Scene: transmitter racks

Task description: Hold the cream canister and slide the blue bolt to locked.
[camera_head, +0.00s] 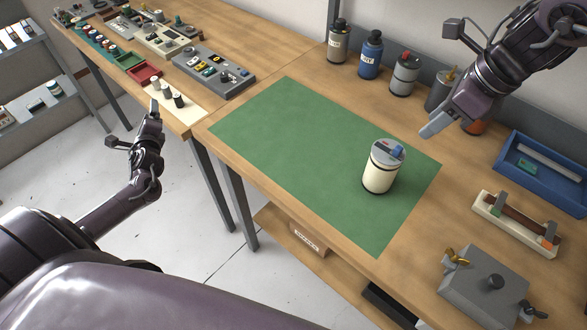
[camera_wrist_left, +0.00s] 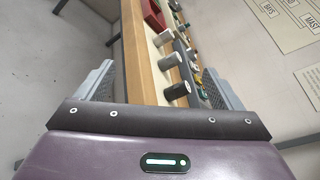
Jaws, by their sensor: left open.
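The cream canister (camera_head: 378,178) stands upright on the green mat (camera_head: 300,150), toward its right side. Its grey lid carries a blue bolt (camera_head: 396,152), with a small red mark beside it; the bolt's exact position is too small to tell. My right gripper (camera_head: 435,124) is above and to the right of the canister, apart from it, seen edge-on, so its opening cannot be told. My left gripper (camera_head: 153,112) is far left of the canister, off the table's edge near the side bench. In the left wrist view its fingers (camera_wrist_left: 160,85) are apart, with nothing between them held.
Several bottles (camera_head: 370,55) line the back of the table. The side bench holds small cylinders (camera_head: 168,92) and a switch panel (camera_head: 213,72). The mat's left is clear.

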